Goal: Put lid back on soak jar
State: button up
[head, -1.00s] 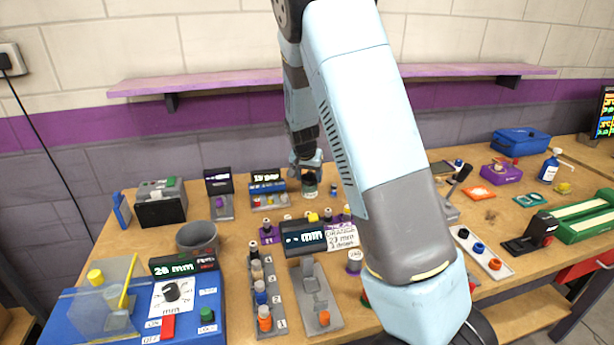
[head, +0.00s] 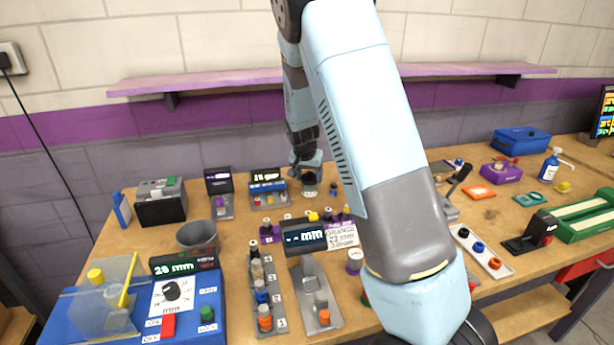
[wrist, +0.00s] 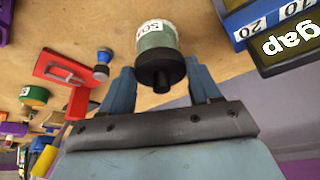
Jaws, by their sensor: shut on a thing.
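The soak jar (wrist: 155,38) is a short clear jar of green liquid with a white label, standing on the bench in the wrist view. It also shows small in the head view (head: 309,189), below my gripper. The black lid (wrist: 160,72) with a small knob lies between the two blue fingers of my gripper (wrist: 158,70), which is shut on it. The lid overlaps the jar's mouth in the wrist view. I cannot tell whether it is seated or slightly above the rim. In the head view my gripper (head: 308,172) is at the back of the bench.
A blue gap gauge box with a display (head: 267,181) stands close left of the jar. A red stand (wrist: 68,78) and a small blue-capped bottle (wrist: 103,62) show in the wrist view. Further left is a grey cup (head: 197,237). Bare bench lies around the jar.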

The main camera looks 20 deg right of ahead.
jog(key=o, duration=1.2)
jog(key=shift+o, duration=0.2)
jog(key=shift+r, duration=3.5)
grip_shut()
jog(key=shift+f, duration=1.95)
